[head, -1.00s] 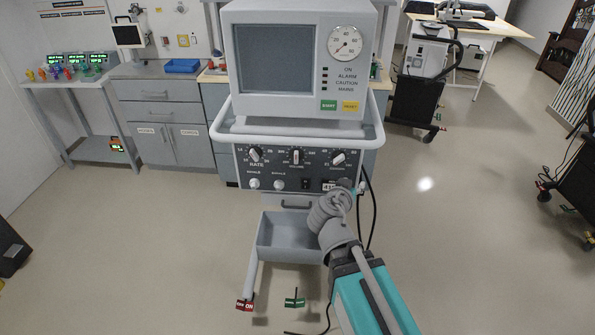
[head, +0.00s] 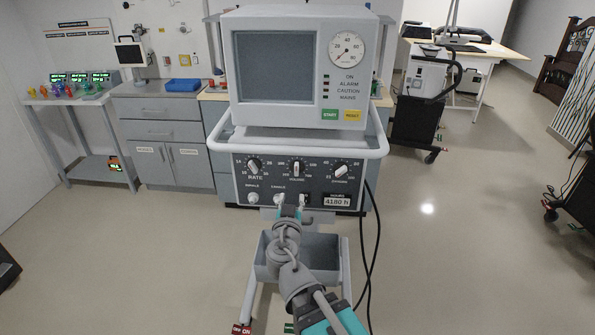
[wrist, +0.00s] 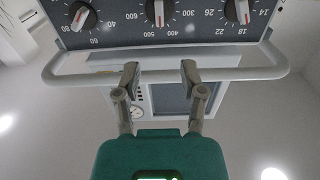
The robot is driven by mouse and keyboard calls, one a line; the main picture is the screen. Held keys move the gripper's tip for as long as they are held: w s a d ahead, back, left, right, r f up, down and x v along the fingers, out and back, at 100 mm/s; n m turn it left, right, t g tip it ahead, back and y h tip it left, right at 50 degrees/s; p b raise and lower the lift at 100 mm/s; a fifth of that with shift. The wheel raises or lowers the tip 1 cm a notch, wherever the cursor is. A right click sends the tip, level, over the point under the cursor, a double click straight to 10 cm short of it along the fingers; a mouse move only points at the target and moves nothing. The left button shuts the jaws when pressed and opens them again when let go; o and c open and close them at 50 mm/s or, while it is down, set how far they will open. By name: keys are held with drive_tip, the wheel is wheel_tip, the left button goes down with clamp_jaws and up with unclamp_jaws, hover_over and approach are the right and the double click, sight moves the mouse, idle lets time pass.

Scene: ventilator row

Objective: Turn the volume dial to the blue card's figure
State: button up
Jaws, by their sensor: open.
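The volume dial (head: 297,168) is the middle of three dials on the dark panel of the ventilator (head: 297,130). It also shows upside down in the wrist view (wrist: 159,12), its white knob's red tip pointing down, seemingly between 400 and 500. My gripper (head: 291,203) is open and empty in front of the panel's lower edge, below the volume dial. In the wrist view its two fingertips (wrist: 160,70) are spread apart, in line with the dial and apart from it. I cannot make out a blue card in either view.
A white rail (head: 377,152) runs around the ventilator above the panel, and the rate (head: 254,167) and oxygen (head: 341,169) dials flank the volume dial. A grey bin (head: 328,262) hangs below.

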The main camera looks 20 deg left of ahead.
sight(296, 170)
drive_tip(key=shift+w, duration=0.1)
drive_tip(key=x, duration=1.3)
drive_tip(key=shift+w, duration=0.3)
clamp_jaws()
